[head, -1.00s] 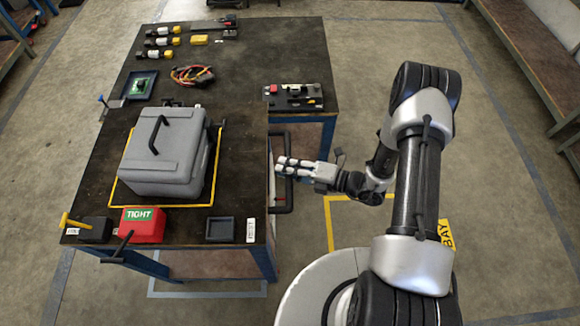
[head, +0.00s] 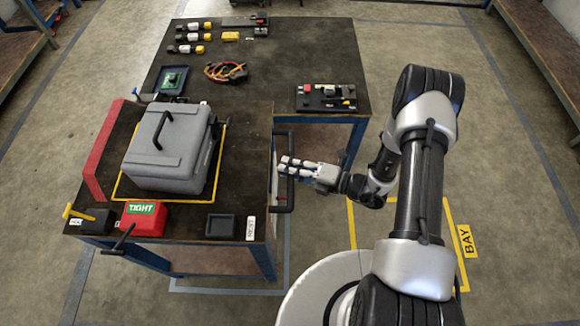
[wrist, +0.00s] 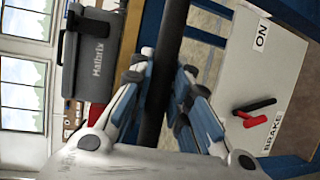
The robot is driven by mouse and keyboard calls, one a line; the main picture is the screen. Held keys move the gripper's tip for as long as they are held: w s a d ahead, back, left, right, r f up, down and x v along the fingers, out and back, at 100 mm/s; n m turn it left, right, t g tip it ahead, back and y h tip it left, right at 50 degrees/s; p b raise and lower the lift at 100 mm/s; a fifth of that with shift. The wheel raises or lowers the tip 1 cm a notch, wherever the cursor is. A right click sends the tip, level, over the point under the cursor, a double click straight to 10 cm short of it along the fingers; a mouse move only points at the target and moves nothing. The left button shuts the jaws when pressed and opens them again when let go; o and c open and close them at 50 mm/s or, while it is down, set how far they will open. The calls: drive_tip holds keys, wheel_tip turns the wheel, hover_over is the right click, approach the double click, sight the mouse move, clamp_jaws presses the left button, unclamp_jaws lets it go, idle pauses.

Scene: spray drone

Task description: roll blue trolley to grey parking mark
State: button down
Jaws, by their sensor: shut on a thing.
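The blue trolley (head: 250,205) has a dark top and blue legs and stands at left, in front of a fixed bench. A grey case (head: 170,150) rides on it inside a yellow outline. My gripper (head: 284,166) is at its right side, shut on the black handle bar (head: 291,190). In the wrist view the fingers close around this bar (wrist: 165,70). Beside it a white panel (wrist: 245,65) reads ON and BRAKE, with a red lever (wrist: 257,105) on it. Grey floor lines (head: 225,291) show under and in front of the trolley, which partly hides that outline.
The bench (head: 300,60) behind holds connectors, a cable and a tool plate (head: 325,97). A red strip (head: 97,155) shows along the trolley's left edge. On the trolley's front are a red TIGHT box (head: 143,218) and a small tray (head: 220,226). A yellow BAY mark (head: 467,241) lies at right.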

drive_tip(key=c, duration=1.5)
unclamp_jaws()
drive_tip(key=v, duration=1.2)
drive_tip(key=shift+r, duration=0.1)
